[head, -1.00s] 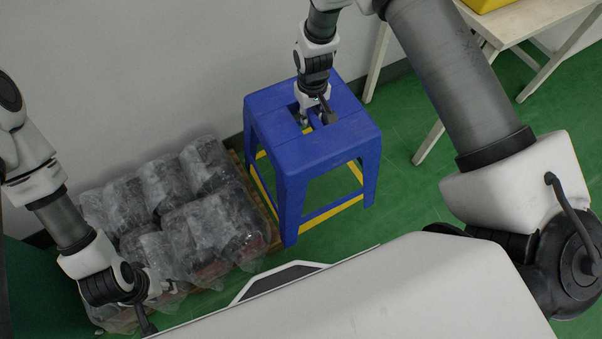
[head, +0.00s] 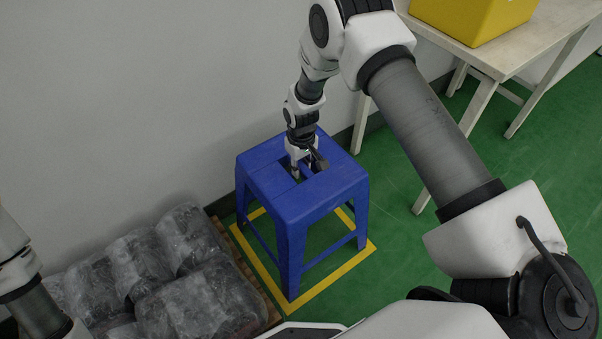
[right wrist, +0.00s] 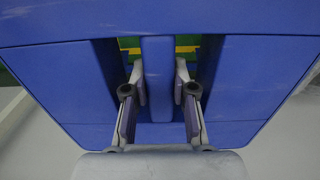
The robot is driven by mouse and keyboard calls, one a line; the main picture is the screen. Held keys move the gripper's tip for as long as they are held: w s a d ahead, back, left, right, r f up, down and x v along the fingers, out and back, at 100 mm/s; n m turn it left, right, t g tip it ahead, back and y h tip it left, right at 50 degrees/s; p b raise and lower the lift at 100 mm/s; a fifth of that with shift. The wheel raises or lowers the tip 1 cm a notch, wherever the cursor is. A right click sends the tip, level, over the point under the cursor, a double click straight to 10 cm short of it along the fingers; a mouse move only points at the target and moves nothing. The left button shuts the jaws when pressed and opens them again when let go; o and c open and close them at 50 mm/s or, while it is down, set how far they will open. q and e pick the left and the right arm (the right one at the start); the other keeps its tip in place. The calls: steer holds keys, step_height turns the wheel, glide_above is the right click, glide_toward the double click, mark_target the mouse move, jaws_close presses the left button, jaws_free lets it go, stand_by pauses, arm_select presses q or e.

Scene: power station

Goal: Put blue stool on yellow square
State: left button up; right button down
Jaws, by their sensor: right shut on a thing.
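The blue stool (head: 330,186) stands upright over the yellow square (head: 345,268), a yellow outline on the green floor. The legs appear to be inside or close to the outline; whether they touch the floor is hard to tell. My right gripper (head: 302,172) reaches down into the slots of the seat. In the right wrist view its two fingers (right wrist: 160,95) go through the slots on either side of the blue bar (right wrist: 158,75) and are shut on it. My left gripper is outside the head view; only part of that arm shows at the lower left.
Plastic-wrapped bundles (head: 185,300) sit on a wooden pallet (head: 228,250) left of the stool. A light table (head: 500,55) with a yellow bin (head: 470,15) stands at the upper right. A grey wall (head: 120,100) runs behind. Green floor (head: 400,215) is open to the right.

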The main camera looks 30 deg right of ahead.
steer(key=shift+f, duration=0.9)
steer(key=c, duration=0.9)
jaws_free()
steer(key=shift+c, duration=0.2)
step_height(320, 180, up, 12)
steer(key=p, duration=0.2)
steer(key=shift+p, duration=0.3)
